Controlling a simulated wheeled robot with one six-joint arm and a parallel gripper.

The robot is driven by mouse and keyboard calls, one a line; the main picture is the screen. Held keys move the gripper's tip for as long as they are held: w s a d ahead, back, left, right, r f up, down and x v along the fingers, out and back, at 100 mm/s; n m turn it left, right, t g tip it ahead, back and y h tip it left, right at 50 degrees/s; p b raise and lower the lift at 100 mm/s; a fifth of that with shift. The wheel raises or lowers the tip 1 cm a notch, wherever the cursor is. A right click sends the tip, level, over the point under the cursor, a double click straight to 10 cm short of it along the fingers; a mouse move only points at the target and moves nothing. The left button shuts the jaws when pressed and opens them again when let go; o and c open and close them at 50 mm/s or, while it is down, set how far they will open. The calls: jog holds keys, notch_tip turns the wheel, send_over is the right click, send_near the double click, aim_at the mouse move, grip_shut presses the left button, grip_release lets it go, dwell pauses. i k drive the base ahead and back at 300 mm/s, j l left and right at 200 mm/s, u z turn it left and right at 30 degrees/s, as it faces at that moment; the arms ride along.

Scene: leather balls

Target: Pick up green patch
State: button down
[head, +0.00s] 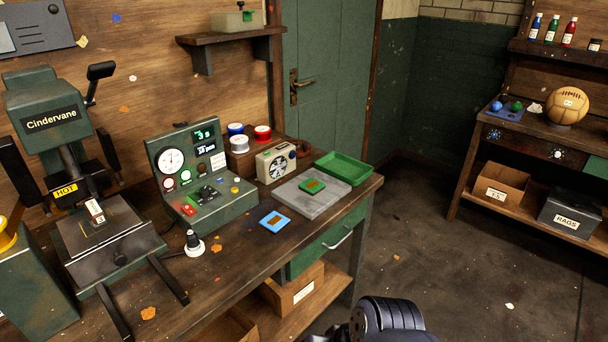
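The green patch (312,186) is a small flat square with an orange-brown middle. It lies on a grey slab (328,204) near the right end of the workbench. A similar blue patch (275,221) lies on the bench top in front of the slab, to the left. An empty-looking green tray (344,168) sits just behind the slab. A dark rounded part of my arm shows at the bottom edge, well in front of the bench. No gripper fingers show, so my gripper is not in view.
A radio (276,163) stands left of the slab. Further left are a gauge console (202,172), a white-based knob (194,244) and a press (62,125) marked HOT. Open floor (425,250) lies right of the bench. A second bench (535,135) holds a ball (568,105).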

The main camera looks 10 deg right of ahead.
aim_at(312, 186)
jog(key=i+l+z, duration=0.25)
jog(key=i, duration=0.25)
jog(key=i+j+z, duration=0.1)
jog(key=i+z, duration=0.2)
jog(key=i, duration=0.2)
